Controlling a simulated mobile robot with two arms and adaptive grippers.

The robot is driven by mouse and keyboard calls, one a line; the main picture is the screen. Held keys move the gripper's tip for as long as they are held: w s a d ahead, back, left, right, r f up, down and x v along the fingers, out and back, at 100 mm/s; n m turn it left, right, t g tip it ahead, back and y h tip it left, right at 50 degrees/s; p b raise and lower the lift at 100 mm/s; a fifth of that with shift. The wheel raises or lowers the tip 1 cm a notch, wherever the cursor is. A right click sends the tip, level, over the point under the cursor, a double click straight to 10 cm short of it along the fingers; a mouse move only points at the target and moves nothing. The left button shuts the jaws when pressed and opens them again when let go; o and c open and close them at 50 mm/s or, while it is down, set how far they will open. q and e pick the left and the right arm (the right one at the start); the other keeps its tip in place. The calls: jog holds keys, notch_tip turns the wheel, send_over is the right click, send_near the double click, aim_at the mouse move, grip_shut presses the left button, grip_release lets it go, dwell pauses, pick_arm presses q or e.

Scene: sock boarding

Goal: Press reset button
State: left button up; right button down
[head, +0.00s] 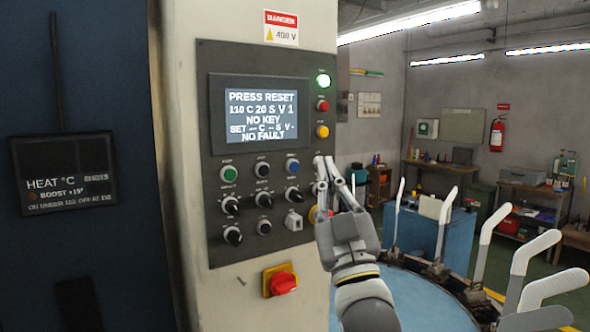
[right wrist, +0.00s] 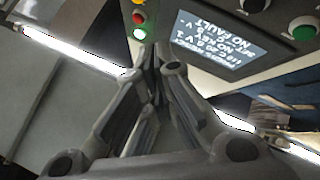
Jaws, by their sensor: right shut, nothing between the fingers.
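The control panel (head: 217,150) is a dark plate on a cream column. Its lit screen (head: 261,113) reads "PRESS RESET", "NO KEY" and "NO FAULT"; it also shows in the right wrist view (right wrist: 228,42). Below the screen are a green button (head: 230,174), a black button (head: 262,170) and a blue button (head: 292,166). Their labels are too small to read, so I cannot tell which is reset. My right gripper (head: 324,163) is shut and empty near the panel's right edge, right of the blue button. It hides part of the panel's lower right. My left gripper is not in view.
Black knobs (head: 231,205) and a red rotary switch (head: 284,283) are lower on the column. A lit green lamp (head: 323,81) is above red and yellow ones. Right of my arm, several pale upright sock forms (head: 490,228) stand around a blue round table (head: 420,300).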

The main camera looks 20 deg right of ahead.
aim_at(294, 167)
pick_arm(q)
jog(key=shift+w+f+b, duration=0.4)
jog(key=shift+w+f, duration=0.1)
pick_arm(e)
jog(key=w, duration=0.4)
jog(key=w+a, duration=0.1)
jog(key=w, duration=0.1)
jog(key=shift+w, duration=0.35)
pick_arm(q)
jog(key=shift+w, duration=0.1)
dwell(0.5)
pick_arm(e)
jog(key=shift+w+a, duration=0.1)
jog(key=shift+w, duration=0.35)
jog(key=shift+w+r, duration=0.1)
jog(key=shift+w, duration=0.3)
dwell(0.6)
jog(key=shift+s, duration=0.1)
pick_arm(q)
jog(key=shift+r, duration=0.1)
pick_arm(e)
jog(key=shift+s, duration=0.75)
